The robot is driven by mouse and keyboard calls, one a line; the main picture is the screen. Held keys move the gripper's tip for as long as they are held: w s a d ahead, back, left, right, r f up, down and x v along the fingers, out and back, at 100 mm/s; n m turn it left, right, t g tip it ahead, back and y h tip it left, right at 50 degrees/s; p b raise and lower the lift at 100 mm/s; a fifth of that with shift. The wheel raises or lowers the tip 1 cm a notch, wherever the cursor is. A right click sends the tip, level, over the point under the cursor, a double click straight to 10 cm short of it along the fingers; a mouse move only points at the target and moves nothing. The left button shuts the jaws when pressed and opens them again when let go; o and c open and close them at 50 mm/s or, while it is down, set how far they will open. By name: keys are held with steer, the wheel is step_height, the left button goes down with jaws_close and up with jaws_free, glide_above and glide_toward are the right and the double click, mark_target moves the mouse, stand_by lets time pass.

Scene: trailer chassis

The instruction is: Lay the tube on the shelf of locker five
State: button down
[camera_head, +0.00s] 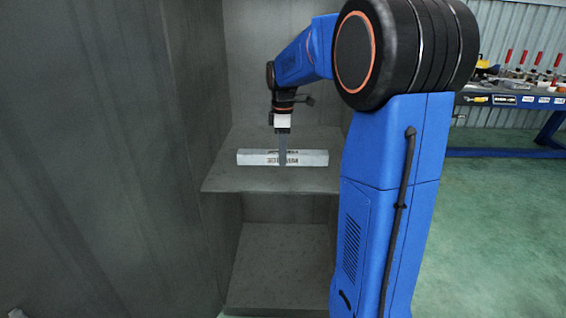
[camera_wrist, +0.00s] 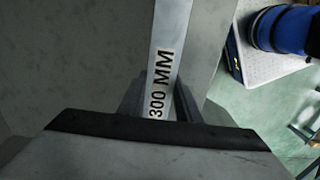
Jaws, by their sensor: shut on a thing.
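The tube (camera_head: 307,158) is a pale grey, square-sided bar with dark lettering. It lies level and crosswise over the shelf (camera_head: 265,182) of the grey locker. In the wrist view the tube (camera_wrist: 167,62) shows the marking "300 MM". My gripper (camera_head: 283,160) points down and is shut on the tube near its middle. In the wrist view the fingers of my gripper (camera_wrist: 160,105) stand on both sides of it. I cannot tell whether the tube's underside touches the shelf. No locker number is visible.
The locker's left wall (camera_head: 110,150) rises close beside the shelf. A lower compartment (camera_head: 280,265) below is empty. My blue arm hides the locker's right side. At the far right, a workbench (camera_head: 515,98) carries red-handled tools, with open green floor (camera_head: 490,230) before it.

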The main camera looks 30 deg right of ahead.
steer(key=shift+f, duration=1.7)
steer(key=shift+f, duration=0.1)
steer(key=c, duration=1.3)
jaws_free()
